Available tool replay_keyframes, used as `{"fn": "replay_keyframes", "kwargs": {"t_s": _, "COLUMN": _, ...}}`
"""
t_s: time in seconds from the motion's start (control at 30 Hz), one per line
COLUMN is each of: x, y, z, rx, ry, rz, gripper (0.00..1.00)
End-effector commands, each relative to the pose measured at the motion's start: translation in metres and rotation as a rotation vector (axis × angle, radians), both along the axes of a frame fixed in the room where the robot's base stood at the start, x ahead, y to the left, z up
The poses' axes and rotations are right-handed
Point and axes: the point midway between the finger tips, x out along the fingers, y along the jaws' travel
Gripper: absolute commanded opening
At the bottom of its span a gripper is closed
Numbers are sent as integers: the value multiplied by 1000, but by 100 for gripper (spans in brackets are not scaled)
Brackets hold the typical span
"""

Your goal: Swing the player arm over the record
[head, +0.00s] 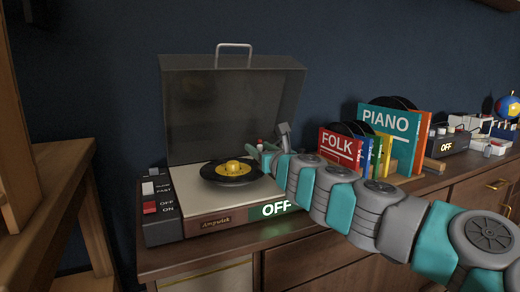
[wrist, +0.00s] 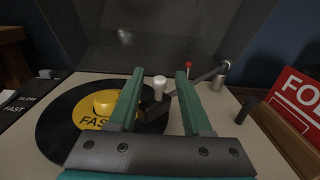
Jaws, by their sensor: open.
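The record player (head: 285,190) stands open on the cabinet, with a black record (head: 213,180) with a yellow label on its platter; the record also shows in the wrist view (wrist: 62,122). The player arm (wrist: 207,76) is a grey rod running from its pivot at the right back towards the record's right edge. Its dark head and a white knob (wrist: 160,85) lie between my fingers in the picture. My gripper (wrist: 160,74) is open, its two green fingers on either side of the knob, with no clear contact. In the head view my gripper (head: 259,153) is right of the record, and my arm hides the player's right side.
The raised lid (head: 215,110) stands behind the record. A switch box (head: 155,212) is at the player's left. The front display (head: 277,209) reads OFF. A red-tipped pin (wrist: 188,67) stands by the player arm. Record sleeves (head: 340,147) stand at the right.

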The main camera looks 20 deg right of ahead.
Motion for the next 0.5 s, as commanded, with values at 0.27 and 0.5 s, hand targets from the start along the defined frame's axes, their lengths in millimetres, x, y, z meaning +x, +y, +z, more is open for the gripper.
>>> {"fn": "replay_keyframes", "kwargs": {"t_s": 0.27, "x": -8, "y": -2, "z": 0, "rx": 2, "ry": -1, "rz": -1, "gripper": 49}}
{"fn": "replay_keyframes", "kwargs": {"t_s": 0.5, "x": -37, "y": -5, "z": 0, "rx": 1, "ry": -1, "rz": -3, "gripper": 49}}
